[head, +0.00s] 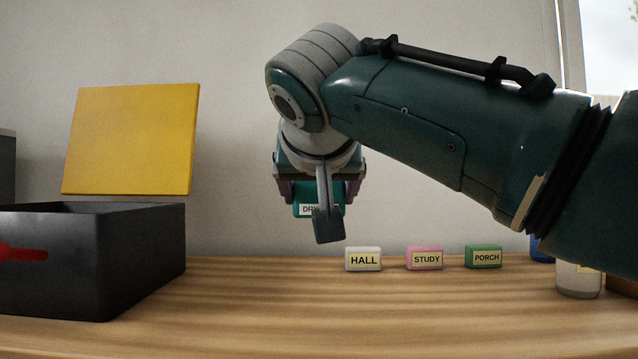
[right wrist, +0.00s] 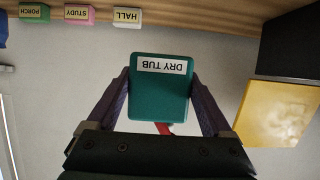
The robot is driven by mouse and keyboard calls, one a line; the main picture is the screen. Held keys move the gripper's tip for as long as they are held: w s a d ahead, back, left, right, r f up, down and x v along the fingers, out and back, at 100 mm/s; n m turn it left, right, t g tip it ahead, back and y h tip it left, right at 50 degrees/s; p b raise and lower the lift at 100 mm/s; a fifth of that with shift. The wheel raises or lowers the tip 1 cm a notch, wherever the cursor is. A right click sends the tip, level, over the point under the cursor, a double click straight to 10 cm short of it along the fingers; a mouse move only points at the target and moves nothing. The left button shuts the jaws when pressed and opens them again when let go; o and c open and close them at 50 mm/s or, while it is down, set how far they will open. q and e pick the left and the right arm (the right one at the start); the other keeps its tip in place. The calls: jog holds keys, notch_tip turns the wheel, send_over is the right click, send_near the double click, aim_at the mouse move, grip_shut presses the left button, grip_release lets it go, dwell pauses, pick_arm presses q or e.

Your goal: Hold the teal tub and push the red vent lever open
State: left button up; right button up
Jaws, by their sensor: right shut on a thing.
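My right gripper (head: 319,200) is shut on the teal tub (head: 304,190), holding it in the air above the table. In the right wrist view the tub (right wrist: 158,105) sits between both fingers, its white DRY TUB label facing the camera upside down. A small red piece (right wrist: 163,128) shows between the tub and my palm there; what it belongs to is unclear. A red lever (head: 22,253) lies about level on the front of the dark box at left, cut by the picture edge. My left gripper is not in view.
The dark open box (head: 110,285) stands at left, with a yellow panel (head: 132,140) raised behind it. White HALL (head: 363,259), pink STUDY (head: 424,258) and green PORCH (head: 483,256) blocks stand along the back. A pale container (head: 577,281) is at right. The middle tabletop is clear.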

aim_at(319, 312)
jog(key=shift+f+b, duration=3.05)
jog(key=shift+f, duration=2.9)
pick_arm(q)
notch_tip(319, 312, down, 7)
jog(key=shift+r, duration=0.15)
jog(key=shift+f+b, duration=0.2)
jog(key=shift+b, duration=0.15)
pick_arm(e)
jog(key=shift+f, duration=0.35)
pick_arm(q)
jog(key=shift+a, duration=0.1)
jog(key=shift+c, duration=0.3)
